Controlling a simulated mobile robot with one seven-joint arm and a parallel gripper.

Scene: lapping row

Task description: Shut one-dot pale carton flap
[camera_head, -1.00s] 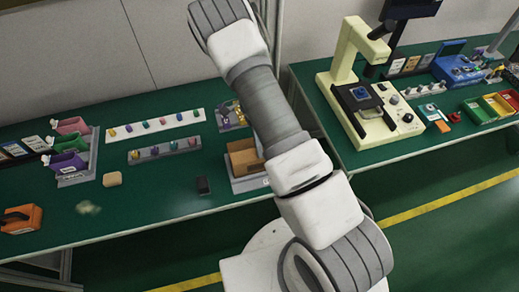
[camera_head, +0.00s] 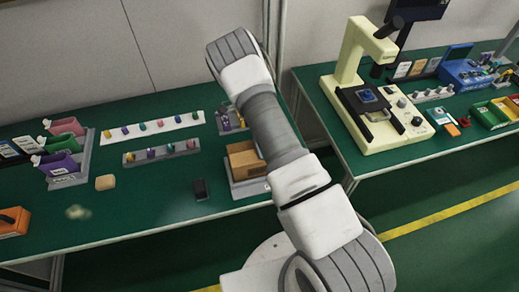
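A brown carton (camera_head: 244,161) sits in a grey holder (camera_head: 248,188) on the left green bench, just left of my arm. My arm hides part of its right side. I cannot make out a dot mark on it or tell how its flap stands. It looks tan-brown, and no other carton is clear. My arm rises from the lower right to a bend at the upper middle. My gripper is not in view.
Colored pouches (camera_head: 60,163) in a rack, an orange box (camera_head: 12,221), a tan block (camera_head: 105,182), a black block (camera_head: 200,190) and strips of small colored parts (camera_head: 150,127) share the left bench. A cream machine (camera_head: 372,100) stands right, across a gap between benches.

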